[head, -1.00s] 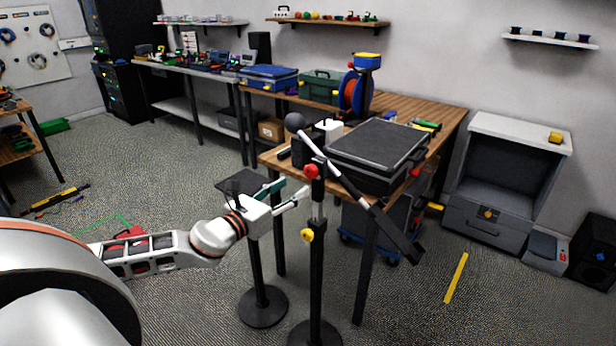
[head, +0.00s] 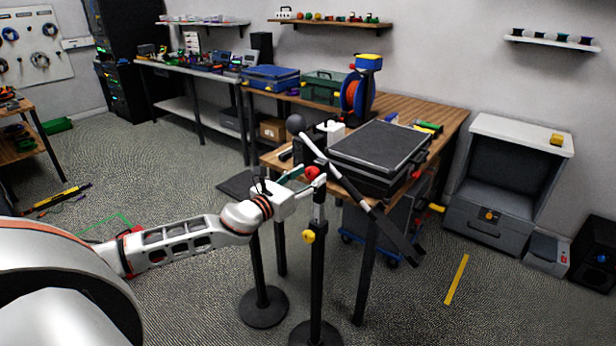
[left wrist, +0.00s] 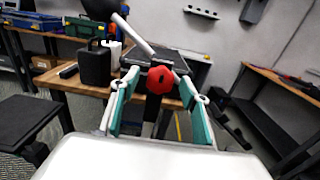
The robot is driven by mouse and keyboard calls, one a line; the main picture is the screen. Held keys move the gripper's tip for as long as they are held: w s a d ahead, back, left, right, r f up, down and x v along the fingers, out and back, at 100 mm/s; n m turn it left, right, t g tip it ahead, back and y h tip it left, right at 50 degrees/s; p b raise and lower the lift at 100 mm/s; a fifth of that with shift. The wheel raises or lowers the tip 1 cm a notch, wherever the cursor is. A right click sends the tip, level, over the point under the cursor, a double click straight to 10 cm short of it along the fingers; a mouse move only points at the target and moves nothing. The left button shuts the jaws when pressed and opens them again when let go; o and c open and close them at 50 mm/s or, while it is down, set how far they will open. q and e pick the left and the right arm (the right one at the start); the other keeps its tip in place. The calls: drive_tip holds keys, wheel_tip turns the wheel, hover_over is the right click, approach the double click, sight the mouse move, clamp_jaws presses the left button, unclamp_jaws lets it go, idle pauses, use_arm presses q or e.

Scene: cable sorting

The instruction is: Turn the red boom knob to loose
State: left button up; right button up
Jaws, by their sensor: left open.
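The red boom knob (head: 312,173) sits at the top of a black and silver stand (head: 317,235), where the slanted boom (head: 345,182) crosses it. My left gripper (head: 307,180) is open, with its fingers reaching to the knob from the left. In the left wrist view the knob (left wrist: 160,80) shows as a lobed red disc between the two teal and white fingers (left wrist: 160,98), with a gap on each side. I cannot tell from these frames whether the fingertips have reached past its face. My right gripper is in neither view.
A yellow knob (head: 308,236) is lower on the stand. A second stand with a round base (head: 262,307) and dark flat top is just left. Behind is a wooden workbench (head: 440,125) with a black case (head: 380,147). The boom's dark lower end slopes down to the right.

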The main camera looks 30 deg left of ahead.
use_arm(q)
drive_tip(key=shift+w, duration=0.1)
drive_tip(key=c, duration=1.1)
